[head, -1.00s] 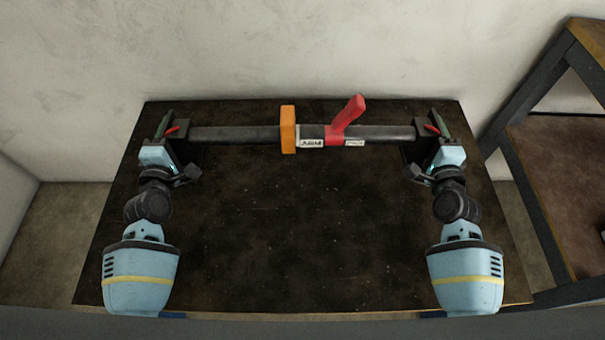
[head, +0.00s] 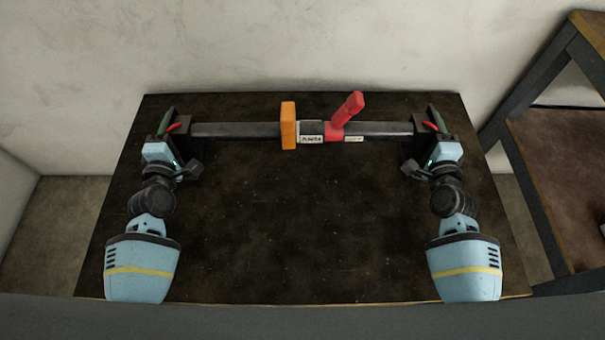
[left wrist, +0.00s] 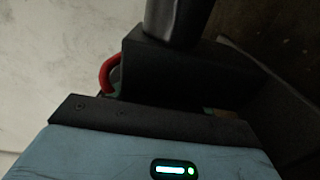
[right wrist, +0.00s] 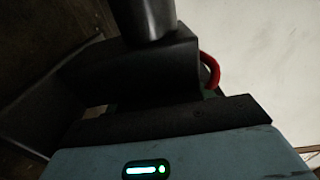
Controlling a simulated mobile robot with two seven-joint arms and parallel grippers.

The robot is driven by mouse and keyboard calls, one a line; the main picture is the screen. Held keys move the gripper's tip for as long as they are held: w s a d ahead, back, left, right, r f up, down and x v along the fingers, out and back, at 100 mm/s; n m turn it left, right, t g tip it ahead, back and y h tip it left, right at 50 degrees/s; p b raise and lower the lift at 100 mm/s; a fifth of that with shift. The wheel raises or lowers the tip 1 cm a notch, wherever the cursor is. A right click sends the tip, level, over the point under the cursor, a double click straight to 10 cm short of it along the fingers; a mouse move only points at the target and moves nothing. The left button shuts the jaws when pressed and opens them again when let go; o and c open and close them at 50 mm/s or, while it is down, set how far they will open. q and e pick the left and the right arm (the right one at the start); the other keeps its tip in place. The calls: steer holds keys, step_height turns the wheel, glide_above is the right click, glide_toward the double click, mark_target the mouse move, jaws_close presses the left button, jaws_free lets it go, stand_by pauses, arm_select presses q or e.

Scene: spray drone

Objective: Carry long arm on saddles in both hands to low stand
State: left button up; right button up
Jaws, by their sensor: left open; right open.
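The long arm (head: 240,130) is a dark bar lying level across the back of a dark table. It has an orange block (head: 288,125), a white label and a red lever (head: 345,115) near its middle. Dark blocks, apparently the saddles, sit at its left end (head: 186,140) and right end (head: 417,138). My left gripper (head: 168,138) is at the left end and my right gripper (head: 436,138) at the right end, both open. The bar also shows in the left wrist view (left wrist: 178,18) and right wrist view (right wrist: 148,18). The fingertips are largely hidden.
The dark tabletop (head: 290,220) is bare in front of the bar. A pale wall (head: 250,45) stands close behind it. At the right is a dark-framed stand with a brown top (head: 565,165); I cannot tell if it is the low stand.

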arm_select(q)
steer(key=shift+d+f+h, duration=0.4)
steer(key=shift+d+f, duration=0.55)
steer(key=shift+f, duration=0.15)
arm_select(e)
steer(key=shift+a+f+y, duration=0.4)
steer(key=shift+a+f, duration=0.6)
steer(key=shift+f, duration=0.1)
arm_select(q)
steer(key=shift+a, duration=2)
arm_select(e)
steer(key=shift+d, duration=2)
arm_select(q)
steer(key=o, duration=0.4)
steer(key=shift+o, duration=0.4)
arm_select(e)
steer(key=o, duration=0.5)
arm_select(q)
steer(key=s, duration=0.8)
steer(key=s+r, duration=0.1)
steer(key=s, duration=0.3)
arm_select(e)
steer(key=s, duration=0.8)
steer(key=s+r, duration=0.1)
steer(key=s, duration=0.3)
